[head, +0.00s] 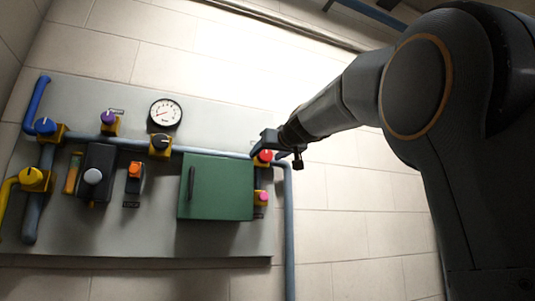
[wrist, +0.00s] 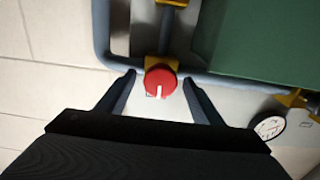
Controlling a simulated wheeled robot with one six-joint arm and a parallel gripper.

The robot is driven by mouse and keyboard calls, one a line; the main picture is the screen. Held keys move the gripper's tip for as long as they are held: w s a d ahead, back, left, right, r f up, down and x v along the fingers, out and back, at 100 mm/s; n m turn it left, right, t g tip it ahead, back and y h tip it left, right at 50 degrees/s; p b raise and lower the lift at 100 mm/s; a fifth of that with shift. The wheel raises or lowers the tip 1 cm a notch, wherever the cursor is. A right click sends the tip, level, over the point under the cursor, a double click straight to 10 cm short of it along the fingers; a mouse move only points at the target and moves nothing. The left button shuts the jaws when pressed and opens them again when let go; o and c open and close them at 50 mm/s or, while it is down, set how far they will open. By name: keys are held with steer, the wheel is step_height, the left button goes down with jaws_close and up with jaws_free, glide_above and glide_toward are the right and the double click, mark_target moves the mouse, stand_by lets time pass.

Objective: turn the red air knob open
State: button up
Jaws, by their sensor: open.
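The red knob (wrist: 160,82) sits on a yellow valve body on the grey-blue pipe. It has a white pointer line that points toward the bottom of the wrist view. In the head view the red knob (head: 265,156) is near the panel's right edge, partly behind my gripper. My gripper (wrist: 158,80) is open, with one finger on each side of the red knob in the wrist view. Gaps show between the fingers and the knob, and I see no contact. In the head view my gripper (head: 277,147) is right at the knob.
A green box (head: 216,187) with a dark handle is left of the knob. A pink knob (head: 262,198) is just below. A gauge (head: 165,113), a black knob (head: 160,142), an orange knob (head: 134,170), and blue, purple and yellow knobs are further left. Bare wall lies right.

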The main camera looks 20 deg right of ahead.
steer(key=c, duration=1)
steer(key=shift+c, duration=0.2)
steer(key=shift+m, duration=0.3)
steer(key=m, duration=0.3)
steer(key=shift+m, duration=0.4)
steer(key=m, duration=0.4)
steer(key=shift+m, duration=0.3)
steer(key=m+p, duration=0.1)
steer(key=m, duration=0.4)
steer(key=shift+p, duration=0.4)
steer(key=shift+m+p, duration=0.6)
steer(key=shift+m, duration=1.5)
steer(key=o, duration=1)
